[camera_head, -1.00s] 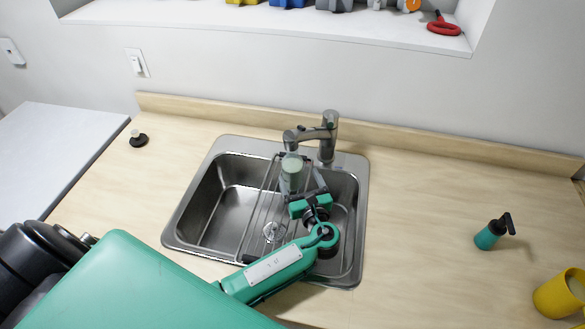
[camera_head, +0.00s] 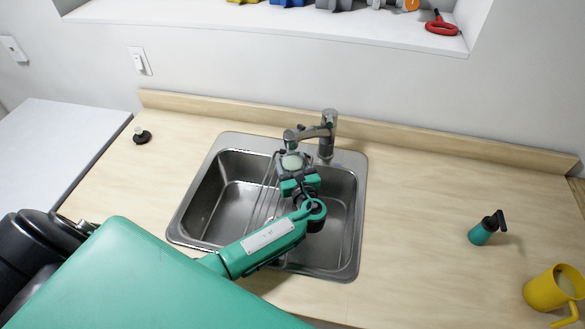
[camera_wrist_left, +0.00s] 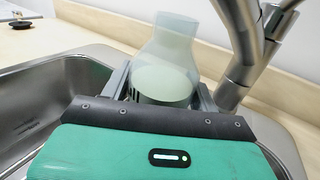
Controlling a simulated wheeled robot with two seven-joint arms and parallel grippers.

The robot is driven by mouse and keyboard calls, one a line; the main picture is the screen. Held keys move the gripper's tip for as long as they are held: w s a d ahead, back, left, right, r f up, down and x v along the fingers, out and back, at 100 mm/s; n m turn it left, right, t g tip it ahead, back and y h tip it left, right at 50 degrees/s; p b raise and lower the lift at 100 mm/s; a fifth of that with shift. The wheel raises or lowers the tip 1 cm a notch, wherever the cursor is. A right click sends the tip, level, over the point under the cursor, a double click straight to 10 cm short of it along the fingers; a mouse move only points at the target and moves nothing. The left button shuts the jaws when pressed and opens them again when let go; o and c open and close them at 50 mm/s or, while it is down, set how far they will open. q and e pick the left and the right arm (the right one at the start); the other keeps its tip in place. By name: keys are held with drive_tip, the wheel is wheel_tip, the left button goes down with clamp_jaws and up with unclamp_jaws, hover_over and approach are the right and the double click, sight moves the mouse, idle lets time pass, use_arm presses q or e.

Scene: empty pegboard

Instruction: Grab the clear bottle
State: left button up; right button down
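The clear bottle (camera_head: 292,162) is pale and see-through. It stands upright at the sink, just in front of the faucet; its lower part is hidden by my gripper in the head view. My left gripper (camera_head: 292,158) is right at the bottle, with one finger on each side of it. In the left wrist view the bottle (camera_wrist_left: 167,65) sits between the spread fingers (camera_wrist_left: 160,88), with what looks like a narrow gap on each side. Its base is hidden behind the gripper body. My right gripper is not in view.
The metal faucet (camera_head: 328,135) stands close behind and right of the bottle. A small black object (camera_head: 141,137) is at left.

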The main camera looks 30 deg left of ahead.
use_arm(q)
drive_tip(key=c, duration=0.6)
drive_tip(key=shift+r, duration=0.15)
